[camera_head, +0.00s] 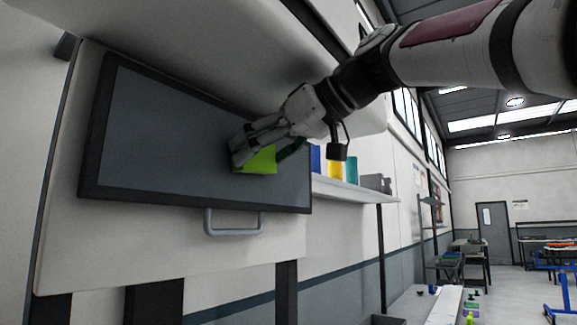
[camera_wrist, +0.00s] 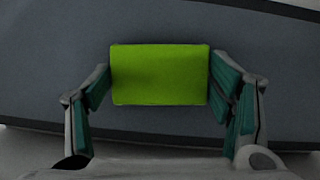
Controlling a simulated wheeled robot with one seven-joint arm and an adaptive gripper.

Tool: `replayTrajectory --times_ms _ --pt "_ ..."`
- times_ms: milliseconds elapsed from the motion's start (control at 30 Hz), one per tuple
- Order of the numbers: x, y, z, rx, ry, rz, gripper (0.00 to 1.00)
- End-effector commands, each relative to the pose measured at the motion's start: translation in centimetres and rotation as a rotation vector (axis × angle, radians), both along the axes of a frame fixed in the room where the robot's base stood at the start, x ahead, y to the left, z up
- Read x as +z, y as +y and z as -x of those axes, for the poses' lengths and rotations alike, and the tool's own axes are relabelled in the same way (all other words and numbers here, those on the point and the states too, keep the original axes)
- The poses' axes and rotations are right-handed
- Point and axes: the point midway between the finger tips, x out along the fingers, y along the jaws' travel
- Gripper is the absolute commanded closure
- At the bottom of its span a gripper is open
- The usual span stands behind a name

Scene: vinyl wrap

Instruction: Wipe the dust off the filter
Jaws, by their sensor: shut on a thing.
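The filter (camera_head: 160,135) is a wide grey panel in a dark frame, mounted upright on a pale board in the head view. Its grey face (camera_wrist: 45,75) fills most of the wrist view. A yellow-green sponge or cloth block (camera_head: 259,162) is at the right part of the filter face. My gripper (camera_head: 243,156) is shut on this block (camera_wrist: 160,75), with one finger on each side. The block is at or very close to the filter's surface; I cannot tell if it touches. No separate dust patches can be made out on the grey face.
A grey handle (camera_head: 234,222) sticks out below the filter. A shelf (camera_head: 350,190) to the right holds blue, yellow and teal items. A pale overhang (camera_head: 250,50) juts out above the filter. Farther right are benches and open floor.

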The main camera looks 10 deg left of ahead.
Motion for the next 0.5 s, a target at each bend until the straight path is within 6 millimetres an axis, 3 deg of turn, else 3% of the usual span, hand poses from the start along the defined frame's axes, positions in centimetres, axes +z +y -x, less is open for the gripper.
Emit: replayTrajectory --times_ms 500 --pt "0.0 1.7 2.6 0.000 -0.001 0.000 0.48"
